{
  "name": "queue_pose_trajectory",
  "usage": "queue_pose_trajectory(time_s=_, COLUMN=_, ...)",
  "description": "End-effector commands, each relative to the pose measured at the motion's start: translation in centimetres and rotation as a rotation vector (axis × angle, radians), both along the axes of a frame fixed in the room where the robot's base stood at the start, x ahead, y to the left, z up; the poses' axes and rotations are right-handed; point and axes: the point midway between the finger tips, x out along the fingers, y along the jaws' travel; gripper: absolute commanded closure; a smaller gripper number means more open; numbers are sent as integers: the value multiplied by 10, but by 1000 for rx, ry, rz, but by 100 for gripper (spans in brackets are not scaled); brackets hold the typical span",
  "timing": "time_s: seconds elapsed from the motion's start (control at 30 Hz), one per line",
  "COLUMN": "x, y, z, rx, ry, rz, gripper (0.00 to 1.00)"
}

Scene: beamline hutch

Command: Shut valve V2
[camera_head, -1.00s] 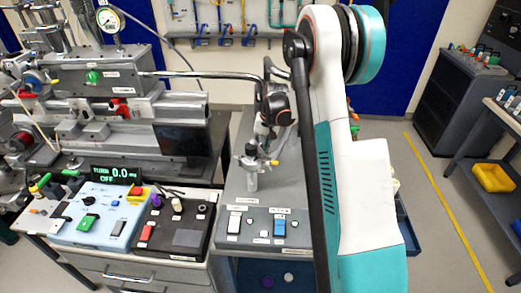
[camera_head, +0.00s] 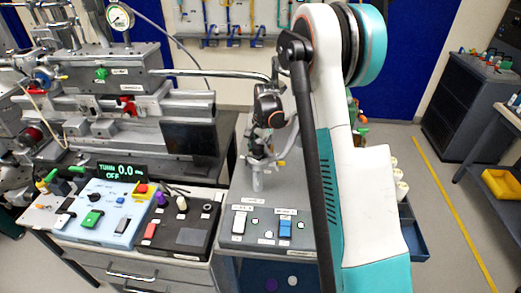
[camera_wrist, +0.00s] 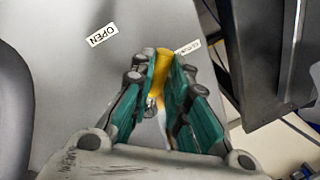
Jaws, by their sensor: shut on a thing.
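A small grey valve post (camera_head: 258,182) stands on the grey cabinet top, below my arm in the head view. Its yellow lever handle (camera_wrist: 162,62) lies between my fingers in the wrist view. My gripper (camera_wrist: 164,82) has green finger pads and is shut on this yellow handle. In the head view my gripper (camera_head: 258,157) covers the top of the valve. An "OPEN" label (camera_wrist: 103,34) lies on the surface left of the handle in the wrist view. A second label (camera_wrist: 188,47) lies just right of the handle, partly hidden and unreadable.
A control box (camera_head: 105,215) and a black panel stand to the left. A metal pipe (camera_head: 215,73) runs behind my gripper. A dark screen (camera_wrist: 262,55) stands close on the right in the wrist view.

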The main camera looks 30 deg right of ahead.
Motion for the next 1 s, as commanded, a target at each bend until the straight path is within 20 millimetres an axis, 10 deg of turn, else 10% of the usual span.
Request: queue_pose_trajectory(time_s=1.0, x=52, y=-2, z=0, rx=0, ry=0, rz=-827, gripper=100)
